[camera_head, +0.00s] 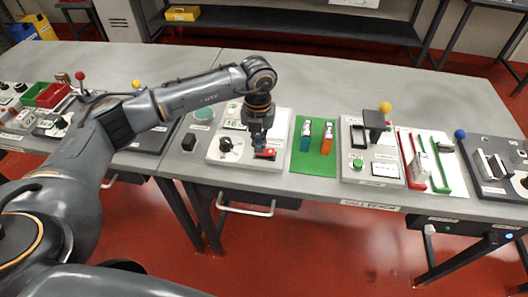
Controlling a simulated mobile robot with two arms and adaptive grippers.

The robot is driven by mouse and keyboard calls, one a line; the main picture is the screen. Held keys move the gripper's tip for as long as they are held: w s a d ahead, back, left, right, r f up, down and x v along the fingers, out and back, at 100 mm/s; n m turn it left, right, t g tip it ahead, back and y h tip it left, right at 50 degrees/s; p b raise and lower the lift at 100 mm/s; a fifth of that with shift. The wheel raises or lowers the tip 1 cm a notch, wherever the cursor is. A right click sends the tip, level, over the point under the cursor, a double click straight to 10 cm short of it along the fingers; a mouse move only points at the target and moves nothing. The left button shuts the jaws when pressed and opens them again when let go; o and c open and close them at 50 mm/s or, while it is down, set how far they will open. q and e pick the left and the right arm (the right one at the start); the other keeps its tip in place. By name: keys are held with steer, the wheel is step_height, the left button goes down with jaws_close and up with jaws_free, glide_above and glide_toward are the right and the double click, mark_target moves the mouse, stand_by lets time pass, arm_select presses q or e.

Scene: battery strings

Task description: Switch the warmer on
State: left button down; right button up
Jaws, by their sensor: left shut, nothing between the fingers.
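A white unit (280,125) that looks like the warmer sits on the grey table near its front edge. It carries a black dial (226,145), a small display (234,124) and a red rocker switch (266,154). My left gripper (259,145) points down over the right side of this unit, with its fingers shut and empty. The fingertips are right at the red switch and partly cover it. I cannot tell whether they touch it or which way the switch is set. My right gripper is not in view.
Right of the unit, a green mat (314,165) holds a teal block (306,136) and an orange block (328,136). The table behind is clear.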

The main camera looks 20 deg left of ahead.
arm_select(q)
step_height(320, 180, up, 7)
steer(key=p, duration=0.4)
stand_by(0.4)
stand_by(0.4)
